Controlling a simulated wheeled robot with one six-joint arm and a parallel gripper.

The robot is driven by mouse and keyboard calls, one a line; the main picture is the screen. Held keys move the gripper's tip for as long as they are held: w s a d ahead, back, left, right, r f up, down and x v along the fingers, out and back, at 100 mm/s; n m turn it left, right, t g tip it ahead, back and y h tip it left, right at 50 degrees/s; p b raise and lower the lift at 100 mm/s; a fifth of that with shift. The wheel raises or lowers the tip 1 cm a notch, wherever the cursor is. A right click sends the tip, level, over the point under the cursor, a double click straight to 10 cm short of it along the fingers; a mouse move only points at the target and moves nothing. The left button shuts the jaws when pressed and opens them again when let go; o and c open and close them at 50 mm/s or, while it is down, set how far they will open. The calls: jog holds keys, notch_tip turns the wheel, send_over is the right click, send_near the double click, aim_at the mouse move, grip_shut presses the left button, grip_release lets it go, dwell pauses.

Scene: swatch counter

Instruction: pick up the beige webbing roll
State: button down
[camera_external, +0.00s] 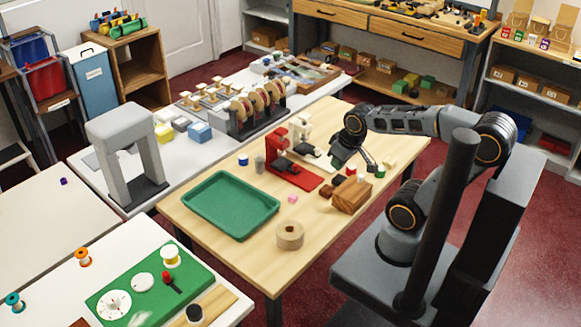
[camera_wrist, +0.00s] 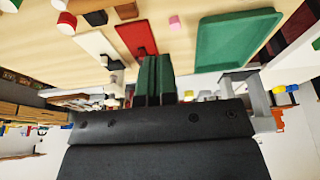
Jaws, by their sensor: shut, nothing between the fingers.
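The beige webbing roll (camera_external: 290,235) lies flat on the wooden table near its front edge, with its dark centre hole facing up. It stands apart from the green tray, to the tray's right. I cannot make it out in the wrist view. My gripper (camera_external: 345,157) hangs over the far right part of the table, well behind the roll. In the wrist view its green fingers (camera_wrist: 153,75) are together, with nothing held between them.
The green tray (camera_external: 190,201) is empty. A red press (camera_external: 287,170) stands at mid-table. A wooden block (camera_external: 351,196) and several small coloured pieces lie between my gripper and the roll. A pink piece (camera_external: 293,199) lies behind the roll. Bare wood surrounds the roll.

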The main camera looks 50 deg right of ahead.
grip_release()
jog(key=n+g+b, duration=0.1)
jog(key=n+g, duration=0.3)
jog(key=n, duration=1.5)
send_over(290, 231)
jog(key=s+a, duration=0.1)
notch_tip(290, 231, down, 5)
notch_tip(290, 231, down, 13)
jog(key=shift+w+f+b, duration=0.1)
jog(key=shift+b, duration=0.3)
